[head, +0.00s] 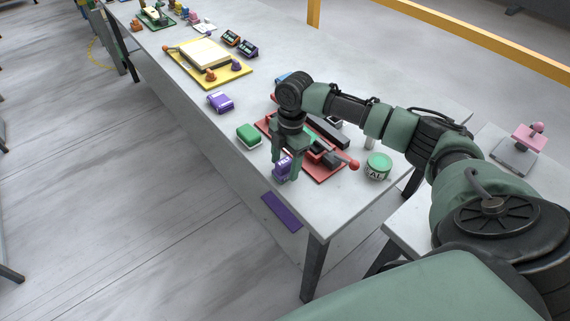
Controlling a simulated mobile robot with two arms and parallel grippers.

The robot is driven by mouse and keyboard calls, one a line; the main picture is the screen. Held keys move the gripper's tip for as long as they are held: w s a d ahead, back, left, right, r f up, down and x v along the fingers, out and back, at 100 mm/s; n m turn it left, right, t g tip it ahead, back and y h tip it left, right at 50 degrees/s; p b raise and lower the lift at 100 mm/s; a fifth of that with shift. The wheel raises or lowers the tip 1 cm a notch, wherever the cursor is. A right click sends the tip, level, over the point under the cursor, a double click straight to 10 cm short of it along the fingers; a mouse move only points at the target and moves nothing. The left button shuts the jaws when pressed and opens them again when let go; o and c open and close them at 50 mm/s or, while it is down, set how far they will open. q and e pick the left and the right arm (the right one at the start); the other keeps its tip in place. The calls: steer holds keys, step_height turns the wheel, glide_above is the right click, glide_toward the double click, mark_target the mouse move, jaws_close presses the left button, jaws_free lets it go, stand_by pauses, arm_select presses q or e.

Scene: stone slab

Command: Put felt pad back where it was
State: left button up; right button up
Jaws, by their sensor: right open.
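A thin flat purple strip (282,211), which looks like the felt pad, lies along the long left edge of the slab table. I cannot tell whether it rests on the edge or lies below it. My right gripper (284,174) is open and points down near that edge, a little above the strip in the picture. A small purple box with a pale label (282,163) shows between its fingers, partly hidden; I cannot tell if they touch it. My left gripper is not in view.
A red board (333,174) with dark parts and a red-knobbed lever lies behind my gripper. A green-and-white block (249,134), another purple box (220,102) and a green-lidded tin (378,166) stand around it. A yellow board (235,78) is farther off. The near table corner is clear.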

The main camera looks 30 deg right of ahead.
mark_target(289, 158)
step_height(289, 158, up, 12)
steer(key=d+b, duration=0.1)
steer(key=b, duration=0.1)
steer(key=shift+d+f, duration=0.15)
steer(key=shift+d, duration=0.1)
stand_by(0.4)
